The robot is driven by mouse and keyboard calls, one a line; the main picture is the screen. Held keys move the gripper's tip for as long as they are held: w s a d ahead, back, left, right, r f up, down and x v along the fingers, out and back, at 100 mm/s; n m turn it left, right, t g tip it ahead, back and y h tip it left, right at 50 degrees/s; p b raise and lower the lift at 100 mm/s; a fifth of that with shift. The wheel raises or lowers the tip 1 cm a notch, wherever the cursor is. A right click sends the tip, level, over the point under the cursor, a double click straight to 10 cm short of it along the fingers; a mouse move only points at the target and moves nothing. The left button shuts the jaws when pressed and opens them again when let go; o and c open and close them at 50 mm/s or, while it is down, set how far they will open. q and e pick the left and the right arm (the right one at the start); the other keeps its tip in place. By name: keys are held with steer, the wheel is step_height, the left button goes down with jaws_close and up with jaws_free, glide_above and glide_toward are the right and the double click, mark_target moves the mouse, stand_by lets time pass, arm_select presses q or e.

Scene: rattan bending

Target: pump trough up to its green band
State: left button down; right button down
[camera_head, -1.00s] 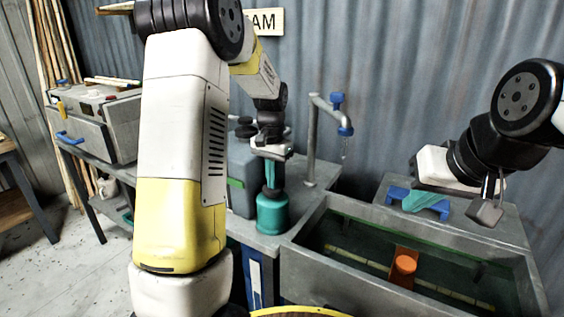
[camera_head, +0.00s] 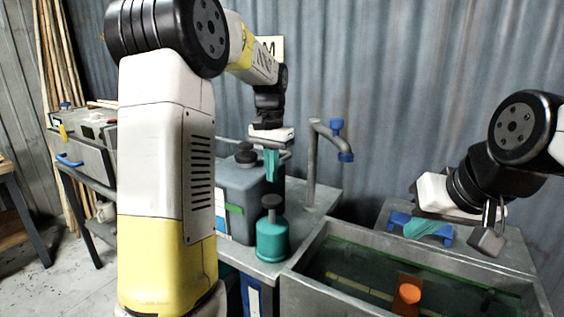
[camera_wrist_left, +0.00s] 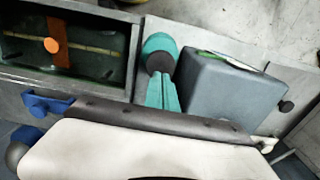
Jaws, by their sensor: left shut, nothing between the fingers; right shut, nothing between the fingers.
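The trough (camera_head: 345,290) is a grey basin at the lower right with a green band (camera_head: 345,240) along its inner wall. It holds dark greenish water, and an orange float (camera_head: 409,292) shows in it. The teal hand pump (camera_head: 272,238) stands upright on the bench with its dark knob (camera_head: 271,202) raised. My left gripper (camera_head: 271,178) is shut and empty, directly above the knob and apart from it. In the left wrist view its teal fingers (camera_wrist_left: 162,92) point toward the pump (camera_wrist_left: 159,42). My right gripper (camera_head: 428,230) is shut, over the slab behind the trough.
A grey tank (camera_head: 235,200) stands left of the pump. A tap (camera_head: 313,165) with blue fittings rises behind it, close to my left gripper. Blue brackets (camera_head: 400,220) sit by my right gripper. A metal box (camera_head: 95,150) stands on the far-left bench.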

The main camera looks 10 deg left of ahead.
arm_select(q)
steer(key=shift+r, duration=1.6)
step_height(320, 180, up, 5)
glide_above(271, 199)
steer(key=shift+w+r, duration=0.15)
stand_by(0.4)
step_height(271, 199, down, 14)
steer(key=shift+f, duration=0.1)
stand_by(0.5)
steer(key=shift+f, duration=2.8)
